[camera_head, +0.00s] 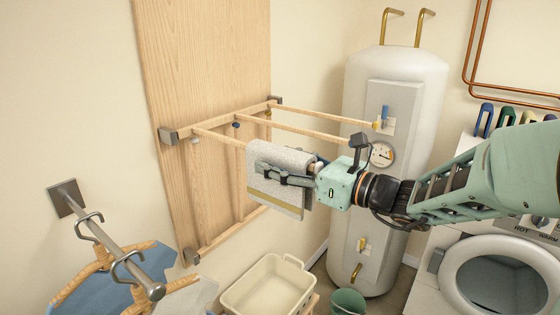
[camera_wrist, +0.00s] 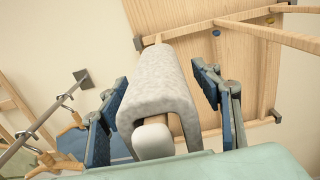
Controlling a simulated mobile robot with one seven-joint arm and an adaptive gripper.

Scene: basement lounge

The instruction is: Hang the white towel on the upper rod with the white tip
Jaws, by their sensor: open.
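The white towel (camera_head: 282,158), speckled with a yellowish band near its lower edge, is draped over the front-left upper rod (camera_head: 218,137) of the wooden rack. A white knob (camera_head: 194,140) marks that rod's base. The towel also shows in the wrist view (camera_wrist: 160,82), folded over the rod, with a pale rod tip (camera_wrist: 153,141) sticking out toward me. My gripper (camera_wrist: 160,100) is open, with one blue-padded finger on each side of the towel and visible gaps between.
Two more upper rods run alongside, one with a yellow tip (camera_head: 376,125); a blue knob (camera_head: 236,125) marks the other. A white boiler (camera_head: 365,215) stands behind my arm. Below are a cream basket (camera_head: 262,285), a green bucket (camera_head: 348,301) and a wall rail with hangers (camera_head: 110,246).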

